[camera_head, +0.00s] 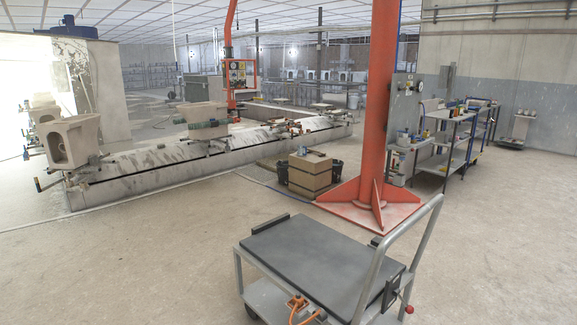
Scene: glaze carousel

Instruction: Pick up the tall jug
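I cannot make out a tall jug for certain in the head view. Several small containers (403,139) stand on and around a blue-and-grey shelf trolley (455,142) at the right, too small to tell whether one of them is a tall jug. Neither of my grippers is in view.
A flat cart (320,262) with a dark top and a push handle stands close in front. Behind it rises an orange column (378,100) on a finned base. A brown box (310,172) and a long low platform (150,165) with ceramic pieces lie left. Floor at right is clear.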

